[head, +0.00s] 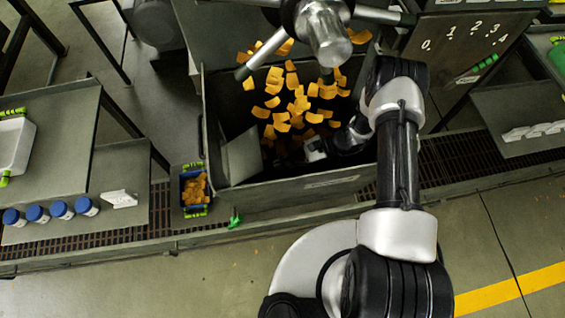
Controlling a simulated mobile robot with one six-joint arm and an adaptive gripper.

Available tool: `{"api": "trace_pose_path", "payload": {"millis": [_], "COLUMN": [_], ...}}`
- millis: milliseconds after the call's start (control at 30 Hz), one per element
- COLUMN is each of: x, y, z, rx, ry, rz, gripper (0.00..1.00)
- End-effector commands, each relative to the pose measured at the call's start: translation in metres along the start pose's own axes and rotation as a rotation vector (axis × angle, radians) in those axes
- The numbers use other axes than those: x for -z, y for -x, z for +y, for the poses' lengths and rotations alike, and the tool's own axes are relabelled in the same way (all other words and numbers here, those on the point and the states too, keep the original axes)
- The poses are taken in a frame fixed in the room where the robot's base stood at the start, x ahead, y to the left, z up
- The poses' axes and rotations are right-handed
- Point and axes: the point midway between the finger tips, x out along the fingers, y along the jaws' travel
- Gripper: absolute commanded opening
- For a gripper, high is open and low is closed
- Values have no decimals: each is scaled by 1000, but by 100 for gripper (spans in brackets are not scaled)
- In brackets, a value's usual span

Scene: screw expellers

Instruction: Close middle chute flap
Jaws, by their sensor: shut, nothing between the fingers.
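A grey plate (240,157), which looks like the chute flap, stands tilted at the left inside the dark open hopper (312,182). I cannot tell from this view how far open it is. My gripper (314,150) reaches into the hopper from the right, over the orange flakes. It is shut and empty, to the right of the plate with a gap between them. Its fingertips are small and partly lost against the dark interior. Many orange flakes (290,112) are spread in and over the hopper.
A small blue bin with orange flakes (195,190) stands left of the hopper. A silver machine part (325,35) with spokes hangs over the hopper's back. Blue-capped jars (62,209) line the left shelf. A board with numbers (465,40) is at the upper right. The front floor is clear.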

Motion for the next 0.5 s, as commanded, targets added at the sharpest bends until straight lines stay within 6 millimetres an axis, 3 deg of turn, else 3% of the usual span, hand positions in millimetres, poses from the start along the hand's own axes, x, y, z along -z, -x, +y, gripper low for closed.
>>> {"api": "trace_pose_path", "payload": {"millis": [200, 500], "x": [2, 1], "y": [-43, -70], "z": [1, 1], "rx": [-4, -2], "ry": [1, 0], "rz": [-1, 1], "gripper": [0, 0]}}
